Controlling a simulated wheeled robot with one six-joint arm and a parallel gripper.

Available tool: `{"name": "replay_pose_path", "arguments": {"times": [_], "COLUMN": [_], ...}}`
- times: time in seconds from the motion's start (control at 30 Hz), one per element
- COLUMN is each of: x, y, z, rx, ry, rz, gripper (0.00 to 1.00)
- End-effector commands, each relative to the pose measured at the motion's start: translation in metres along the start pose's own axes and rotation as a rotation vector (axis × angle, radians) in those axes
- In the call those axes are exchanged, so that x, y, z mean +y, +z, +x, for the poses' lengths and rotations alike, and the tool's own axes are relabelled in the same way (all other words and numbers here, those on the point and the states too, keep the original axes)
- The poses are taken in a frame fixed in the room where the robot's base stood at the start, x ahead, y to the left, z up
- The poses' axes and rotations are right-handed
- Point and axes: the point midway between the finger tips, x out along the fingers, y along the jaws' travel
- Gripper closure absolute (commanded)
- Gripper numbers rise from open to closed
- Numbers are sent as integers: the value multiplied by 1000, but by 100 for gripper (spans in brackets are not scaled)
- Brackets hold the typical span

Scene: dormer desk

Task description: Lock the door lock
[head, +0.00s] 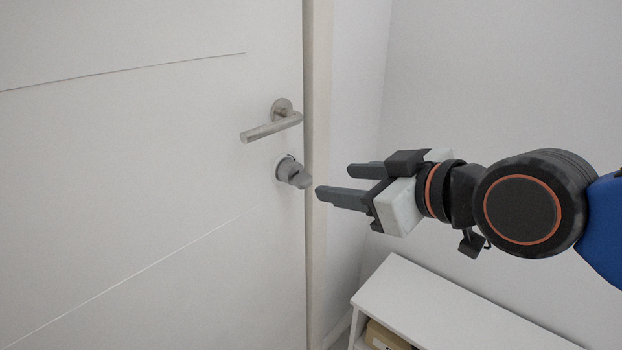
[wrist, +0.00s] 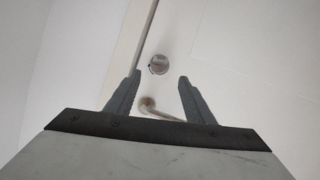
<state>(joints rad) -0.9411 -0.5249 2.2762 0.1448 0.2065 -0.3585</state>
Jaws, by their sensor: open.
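The door lock (head: 293,172) is a grey round thumb-turn on the white door (head: 150,200), just below the lever handle (head: 272,127). Its knob sticks out from the door, with its flat grip looking roughly level or slightly tilted in the head view. My gripper (head: 333,184) is open and empty to the right of the lock, its fingers pointing left toward the door. In the wrist view the lock (wrist: 158,65) shows ahead of the gap between the two fingertips of my gripper (wrist: 160,76), apart from them. Nothing covers the lock.
The handle (wrist: 147,104) also shows between the fingers in the wrist view. The door frame (head: 318,150) runs down beside the door edge. A white low shelf (head: 440,305) with a box (head: 385,337) stands below the arm. A plain wall is behind.

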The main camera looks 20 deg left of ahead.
Motion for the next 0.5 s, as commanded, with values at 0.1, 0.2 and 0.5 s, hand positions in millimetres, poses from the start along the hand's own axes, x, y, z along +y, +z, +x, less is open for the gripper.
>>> {"name": "replay_pose_path", "arguments": {"times": [0.1,0.2,0.5], "x": [0,0,0], "y": [0,1,1], "z": [18,32,73], "rx": [-2,-3,-2], "ry": [-1,-1,-2], "rz": [0,1,1], "gripper": [52,52,52]}}
